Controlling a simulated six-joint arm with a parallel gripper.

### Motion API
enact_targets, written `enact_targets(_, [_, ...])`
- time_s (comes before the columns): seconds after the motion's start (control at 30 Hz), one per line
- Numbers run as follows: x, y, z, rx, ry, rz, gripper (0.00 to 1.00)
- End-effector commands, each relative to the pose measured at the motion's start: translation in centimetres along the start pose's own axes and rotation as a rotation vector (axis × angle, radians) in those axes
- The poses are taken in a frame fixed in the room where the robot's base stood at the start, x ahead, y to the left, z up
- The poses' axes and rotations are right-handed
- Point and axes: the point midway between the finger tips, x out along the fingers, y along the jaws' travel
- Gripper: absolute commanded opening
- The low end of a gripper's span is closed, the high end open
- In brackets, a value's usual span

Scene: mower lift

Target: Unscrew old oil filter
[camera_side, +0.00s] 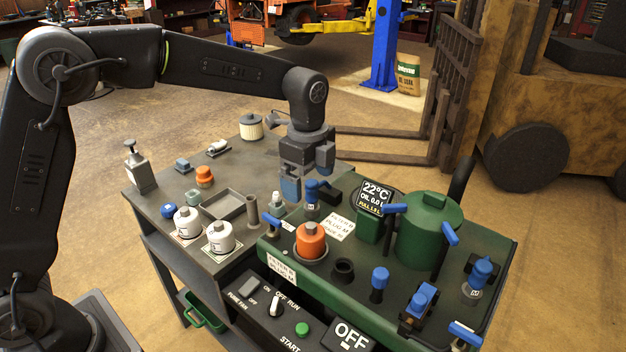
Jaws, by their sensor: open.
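An orange oil filter (310,241) stands upright in a dark round seat on the green machine top. It is beside the white "FILTER PLUG M" label. My gripper (306,188) points down behind the filter and higher than it in the picture, with blue fingertips. It is open and apart from the filter. A blue-topped fitting (312,194) stands close by the fingertips; I cannot tell whether they touch it. Whether anything is between the fingers is hard to see.
A grey cart (160,210) on the left carries two white canisters (220,237), a shallow tray (223,204), a pump bottle (138,165) and small parts. Control switches (273,313) are in front.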

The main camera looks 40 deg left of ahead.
Motion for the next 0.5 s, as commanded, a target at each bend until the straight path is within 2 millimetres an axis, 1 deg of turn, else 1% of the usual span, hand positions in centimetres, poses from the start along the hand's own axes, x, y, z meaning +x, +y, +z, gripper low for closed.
enact_targets(0.03, [0.6, -0.4, -0.3, 0.028, -0.002, 0.009, 0.96])
enact_targets(0.1, [1.0, -0.7, -0.4, 0.052, -0.003, 0.016, 0.96])
enact_targets(0.27, [2.2, -0.7, -0.5, 0.060, -0.004, 0.019, 0.96])
enact_targets(0.37, [3.7, -0.6, -0.4, 0.059, -0.004, 0.020, 0.96])
enact_targets(0.5, [6.3, -0.6, -0.4, 0.058, -0.004, 0.021, 0.96])
